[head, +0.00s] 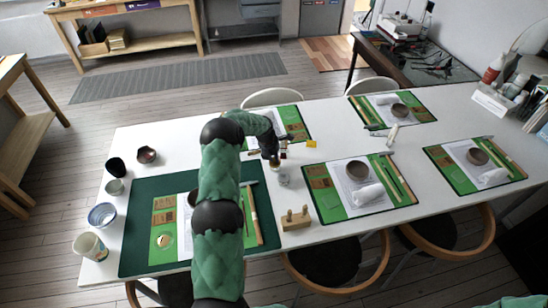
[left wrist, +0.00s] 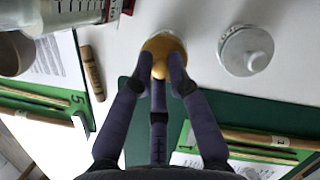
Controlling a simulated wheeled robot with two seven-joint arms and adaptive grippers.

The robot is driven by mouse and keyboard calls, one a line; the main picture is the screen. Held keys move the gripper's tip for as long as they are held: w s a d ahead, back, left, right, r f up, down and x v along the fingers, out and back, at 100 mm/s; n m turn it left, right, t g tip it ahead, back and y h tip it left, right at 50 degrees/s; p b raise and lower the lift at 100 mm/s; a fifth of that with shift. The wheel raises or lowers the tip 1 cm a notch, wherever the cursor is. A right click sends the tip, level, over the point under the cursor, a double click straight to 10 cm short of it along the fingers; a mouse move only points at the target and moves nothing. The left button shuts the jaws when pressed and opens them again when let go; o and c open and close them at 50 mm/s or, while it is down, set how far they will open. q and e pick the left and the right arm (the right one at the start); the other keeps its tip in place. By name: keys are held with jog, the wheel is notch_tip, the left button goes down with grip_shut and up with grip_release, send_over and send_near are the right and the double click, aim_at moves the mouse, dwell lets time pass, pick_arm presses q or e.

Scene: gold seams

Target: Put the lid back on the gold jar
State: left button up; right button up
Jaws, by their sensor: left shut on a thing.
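My left gripper (head: 272,157) is over the white table at the right end of the dark green mat. In the left wrist view its fingers (left wrist: 162,72) are shut on a rounded gold lid (left wrist: 160,48). A pale, clear rim (left wrist: 180,37) shows just behind the lid, apparently the jar under it. I cannot tell whether the lid is seated or just above. In the head view the gripper mostly hides the lid and this jar. A second small jar with a whitish top (left wrist: 246,50) stands beside it, also in the head view (head: 283,177). My right gripper is out of view.
The dark green mat (head: 140,225) holds a work set. A wooden peg stand (head: 296,219) stands to its right. A brown stick (left wrist: 92,72) lies near the jar. Bowls and cups (head: 102,215) line the left edge. Several green place settings (head: 410,205) cover the right.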

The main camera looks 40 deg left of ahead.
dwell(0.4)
pick_arm(q)
jog(key=o, duration=1.4)
jog(key=shift+c, duration=0.2)
jog(key=shift+r+p, duration=1.9)
jog(key=shift+r, duration=1.6)
grip_shut()
